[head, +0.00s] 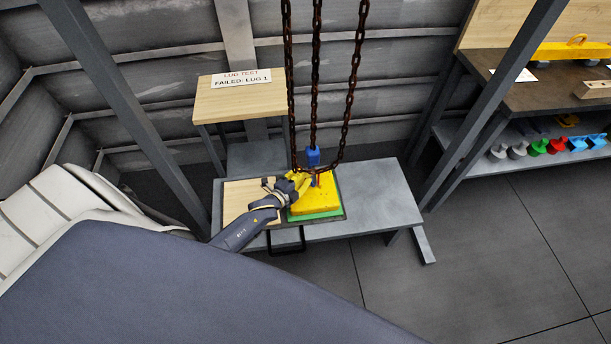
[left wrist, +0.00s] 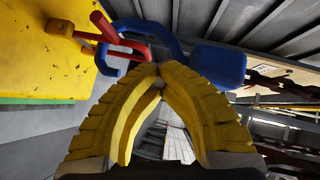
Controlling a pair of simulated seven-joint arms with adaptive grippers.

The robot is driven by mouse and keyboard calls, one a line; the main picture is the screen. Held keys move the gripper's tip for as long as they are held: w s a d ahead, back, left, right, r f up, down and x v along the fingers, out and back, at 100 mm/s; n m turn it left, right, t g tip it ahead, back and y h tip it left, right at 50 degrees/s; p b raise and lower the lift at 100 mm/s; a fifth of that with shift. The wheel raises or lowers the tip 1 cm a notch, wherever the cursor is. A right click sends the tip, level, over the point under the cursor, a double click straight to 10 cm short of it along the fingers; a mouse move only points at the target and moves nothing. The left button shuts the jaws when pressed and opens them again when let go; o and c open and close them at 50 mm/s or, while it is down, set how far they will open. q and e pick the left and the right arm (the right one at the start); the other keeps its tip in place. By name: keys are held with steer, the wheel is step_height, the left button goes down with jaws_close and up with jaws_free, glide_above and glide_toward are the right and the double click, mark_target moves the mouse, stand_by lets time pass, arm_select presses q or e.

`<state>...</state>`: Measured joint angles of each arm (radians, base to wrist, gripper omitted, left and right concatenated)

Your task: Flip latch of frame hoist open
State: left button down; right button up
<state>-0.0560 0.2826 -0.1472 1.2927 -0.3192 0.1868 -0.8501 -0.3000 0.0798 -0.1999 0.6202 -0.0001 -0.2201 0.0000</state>
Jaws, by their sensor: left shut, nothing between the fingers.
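The frame hoist's blue hook block (head: 313,157) hangs on a rusty chain above the yellow block (head: 322,198). In the left wrist view, the curved blue hook (left wrist: 178,40) joins a blue block (left wrist: 218,66). A red latch-like bar (left wrist: 125,42) lies across the hook's opening, beside a yellow lug (left wrist: 60,27). I cannot tell whether the hook passes through the lug. My left gripper (head: 305,180) is at the hook, partly hiding it. Its yellow fingers are shut and empty, tips together (left wrist: 160,70) just below the red bar; contact is unclear. My right gripper is not in view.
The yellow block rests on a green base (head: 317,216) on a grey bench (head: 380,193). Rusty chains (head: 316,70) hang above it. Grey posts (head: 500,100) stand on both sides. A wooden stand (head: 235,105) carries a "LUG TEST FAILED: LUG 1" sign (head: 241,78). The bench's right part is clear.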

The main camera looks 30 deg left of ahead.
arm_select(q)
steer(key=c, duration=2.1)
jaws_free()
steer(key=shift+w+a+r, duration=0.25)
steer(key=shift+a+r, duration=0.05)
steer(key=shift+c, duration=0.2)
steer(key=o, duration=0.4)
steer(key=shift+c, duration=0.2)
steer(key=shift+s+d+f, duration=0.2)
steer(key=shift+s+f, duration=0.05)
steer(key=shift+s, duration=0.1)
steer(key=v, duration=1.1)
steer(key=shift+s, duration=0.3)
